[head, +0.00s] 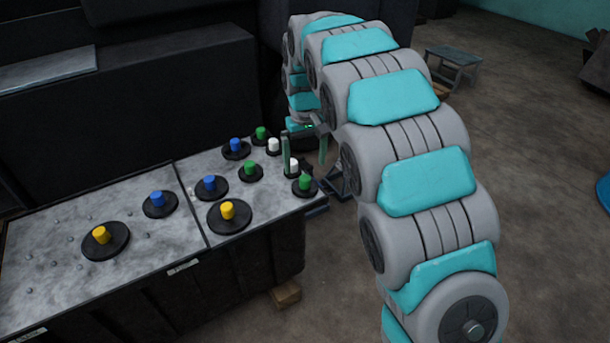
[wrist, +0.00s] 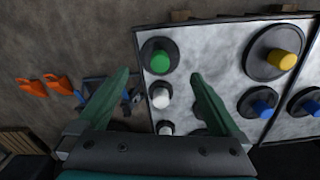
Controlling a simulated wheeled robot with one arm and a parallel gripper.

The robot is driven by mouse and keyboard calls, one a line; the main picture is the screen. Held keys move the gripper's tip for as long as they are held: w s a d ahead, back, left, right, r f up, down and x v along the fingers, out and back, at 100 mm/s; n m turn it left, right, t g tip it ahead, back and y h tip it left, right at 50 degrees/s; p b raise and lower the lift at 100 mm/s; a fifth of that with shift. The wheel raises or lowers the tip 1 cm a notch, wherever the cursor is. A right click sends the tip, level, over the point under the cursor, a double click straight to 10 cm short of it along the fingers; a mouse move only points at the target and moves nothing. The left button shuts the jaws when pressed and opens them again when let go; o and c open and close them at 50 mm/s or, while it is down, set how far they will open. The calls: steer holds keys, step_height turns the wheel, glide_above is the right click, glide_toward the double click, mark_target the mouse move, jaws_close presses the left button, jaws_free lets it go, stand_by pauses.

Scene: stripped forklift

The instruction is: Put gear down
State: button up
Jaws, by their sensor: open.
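Several black disc gears with coloured knobs lie on a grey metal tabletop (head: 190,235). In the head view, these include a yellow-knob gear (head: 228,212), a blue-knob gear (head: 211,186), a green-knob gear (head: 305,185) and a white-knob gear (head: 293,168). My gripper (head: 304,155) is open over the tabletop's right end. In the wrist view, my gripper (wrist: 158,76) shows spread green fingers with nothing held between them. A green-knob gear (wrist: 160,56) and a white-knob gear (wrist: 160,97) appear between the fingers, below them. The right finger partly hides another dark gear.
The left panel carries another yellow-knob gear (head: 103,238), a blue-knob gear (head: 160,203) and several bare pegs. Orange objects (wrist: 40,86) lie on the floor beyond the table's edge. A small grey stool (head: 453,62) stands at the back. The floor at right is mostly clear.

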mark_target(305, 178)
step_height(305, 178, up, 5)
steer(key=s+d+r+m, duration=0.1)
steer(key=s+d+m, duration=0.1)
steer(key=s+d, duration=0.55)
steer(key=s+d+r+m, duration=0.1)
steer(key=s+d, duration=0.4)
steer(key=s, duration=0.5)
steer(key=s+d+f+g, duration=0.1)
steer(key=s+d+f, duration=0.1)
steer(key=s, duration=1)
steer(key=s+d+f+m, duration=0.1)
steer(key=s+d+f, duration=0.2)
steer(key=s, duration=0.8)
steer(key=shift+s+f+m+g, duration=0.3)
steer(key=shift+s+f+g, duration=0.1)
steer(key=shift+f, duration=0.25)
